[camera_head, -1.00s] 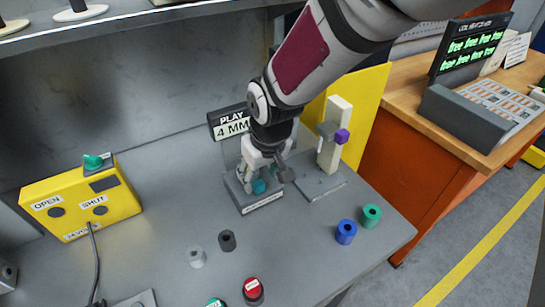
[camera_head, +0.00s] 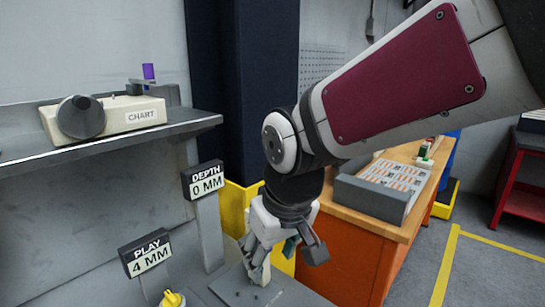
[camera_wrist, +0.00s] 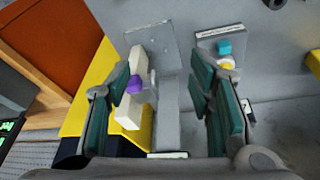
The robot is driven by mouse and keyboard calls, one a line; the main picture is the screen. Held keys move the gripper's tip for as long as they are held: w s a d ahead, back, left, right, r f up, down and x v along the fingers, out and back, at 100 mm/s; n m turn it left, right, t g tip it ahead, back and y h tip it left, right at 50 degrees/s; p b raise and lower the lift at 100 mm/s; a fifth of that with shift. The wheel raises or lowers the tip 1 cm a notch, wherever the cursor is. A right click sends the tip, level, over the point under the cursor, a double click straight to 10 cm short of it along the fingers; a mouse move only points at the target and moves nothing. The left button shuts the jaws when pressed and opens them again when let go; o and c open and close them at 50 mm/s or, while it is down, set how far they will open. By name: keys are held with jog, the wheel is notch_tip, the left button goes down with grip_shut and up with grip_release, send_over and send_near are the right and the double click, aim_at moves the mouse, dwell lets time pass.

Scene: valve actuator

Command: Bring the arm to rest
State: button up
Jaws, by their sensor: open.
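My gripper (camera_head: 268,255) hangs fingers-down from the arm, right of the two readout signs in the head view. In the wrist view its teal-padded fingers (camera_wrist: 166,100) are spread apart, with nothing held between them. Past the left finger stands a cream post (camera_wrist: 128,118) with a purple knob (camera_wrist: 135,85), partly hidden by that finger. Whether the finger touches the post I cannot tell. A cyan block (camera_wrist: 225,47) sits on a labelled plate beyond the right finger.
Signs read "DEPTH 0 MM" (camera_head: 206,182) and "PLAY 4 MM" (camera_head: 150,258). A cream chart device (camera_head: 125,116) stands on the shelf at left. A wooden-topped orange bench (camera_head: 345,247) lies right of the gripper. Open floor shows at far right.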

jog(key=s+d+r+m, duration=0.1)
jog(key=s+d+m, duration=0.2)
jog(key=s+d, duration=0.3)
jog(key=s+d+r+m+t+h, duration=0.1)
jog(key=s+d+r+m, duration=0.1)
jog(key=s+d, duration=0.5)
jog(key=d+m, duration=0.1)
jog(key=d, duration=0.5)
jog(key=shift+s+d+r+m+t+h, duration=0.25)
jog(key=shift+d+m+t+h, duration=0.05)
jog(key=shift+d, duration=0.1)
